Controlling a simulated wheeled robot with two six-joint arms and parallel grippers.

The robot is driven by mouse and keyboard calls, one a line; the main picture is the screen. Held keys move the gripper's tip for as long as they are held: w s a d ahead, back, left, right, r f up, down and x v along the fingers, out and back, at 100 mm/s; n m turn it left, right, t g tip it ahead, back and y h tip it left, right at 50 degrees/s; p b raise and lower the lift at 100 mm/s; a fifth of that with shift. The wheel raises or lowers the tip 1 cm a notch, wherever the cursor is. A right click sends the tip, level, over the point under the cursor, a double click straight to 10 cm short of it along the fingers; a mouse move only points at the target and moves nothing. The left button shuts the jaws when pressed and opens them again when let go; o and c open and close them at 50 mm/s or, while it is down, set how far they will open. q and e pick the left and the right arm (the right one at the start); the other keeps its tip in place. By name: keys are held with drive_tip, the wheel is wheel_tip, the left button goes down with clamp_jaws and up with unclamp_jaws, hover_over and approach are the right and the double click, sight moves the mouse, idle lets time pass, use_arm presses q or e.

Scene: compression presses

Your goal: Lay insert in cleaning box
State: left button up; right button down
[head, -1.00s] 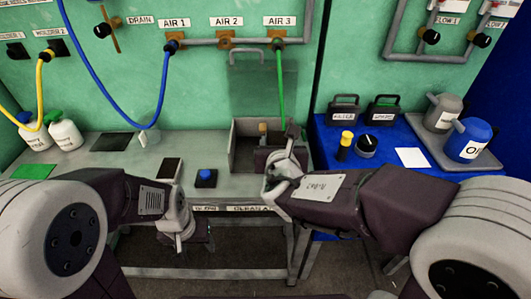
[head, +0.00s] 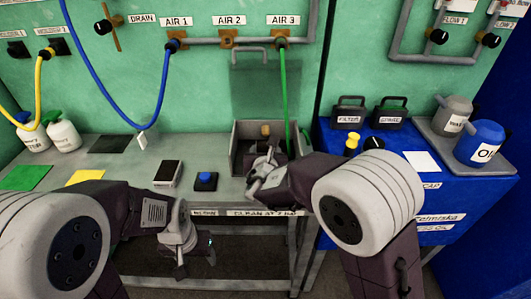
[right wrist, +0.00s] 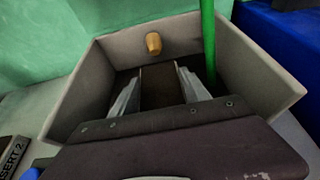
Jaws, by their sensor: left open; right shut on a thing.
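Whether the insert touches the floor of the box is hidden. My left gripper (head: 192,262) is open and hangs in front of the bench edge, away from the box.
A green hose (head: 286,95) hangs into the box, near a wooden plug (right wrist: 153,43). Left of the box are a blue button (head: 206,179) and a dark block (head: 168,172). A yellow mat (head: 86,177) lies farther left. A blue cabinet (head: 400,195) stands right.

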drive_tip(key=shift+f, duration=0.1)
drive_tip(key=c, duration=0.5)
unclamp_jaws()
